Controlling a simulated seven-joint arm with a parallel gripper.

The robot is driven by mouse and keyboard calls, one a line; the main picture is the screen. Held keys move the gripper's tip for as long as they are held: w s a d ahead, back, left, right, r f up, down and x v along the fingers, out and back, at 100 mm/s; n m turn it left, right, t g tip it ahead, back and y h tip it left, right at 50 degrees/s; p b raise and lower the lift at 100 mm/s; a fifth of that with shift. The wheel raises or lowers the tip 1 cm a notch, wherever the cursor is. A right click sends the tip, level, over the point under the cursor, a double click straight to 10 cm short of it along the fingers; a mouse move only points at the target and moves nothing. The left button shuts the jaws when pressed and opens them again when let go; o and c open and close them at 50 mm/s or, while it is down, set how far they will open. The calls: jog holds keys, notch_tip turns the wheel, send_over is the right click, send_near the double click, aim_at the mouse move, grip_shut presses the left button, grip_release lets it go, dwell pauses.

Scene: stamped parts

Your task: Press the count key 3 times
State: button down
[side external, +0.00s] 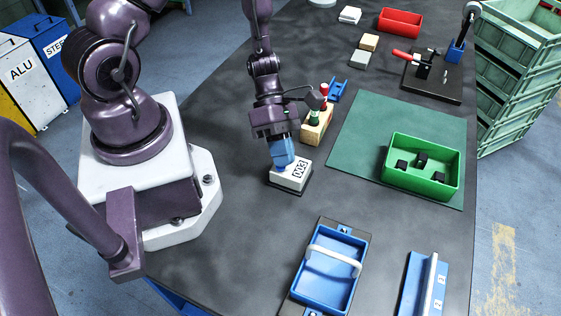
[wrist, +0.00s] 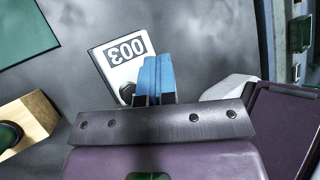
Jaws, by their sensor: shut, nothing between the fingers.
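A white counter box (side external: 301,181) on a dark base lies on the dark table. Its display (wrist: 126,48) reads 003, upside down in the wrist view. The count key looks to be the round black knob (wrist: 127,92) at the box's near end in the wrist view, partly hidden by my fingers. In the side view the key is hidden. My gripper (side external: 285,165) points down at the box's left end, its blue fingers together and empty. In the wrist view my gripper (wrist: 155,62) is beside the knob. I cannot tell whether the fingertips touch the box.
A wooden block (side external: 316,126) with green and red-topped pegs stands just behind the box. A green bin (side external: 451,187) with black parts is on a green mat (side external: 363,135) to the right. A blue tray (side external: 327,282) with a white handle lies in front.

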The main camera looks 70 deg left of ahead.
jog(key=shift+r, duration=0.85)
jog(key=shift+r, duration=2.55)
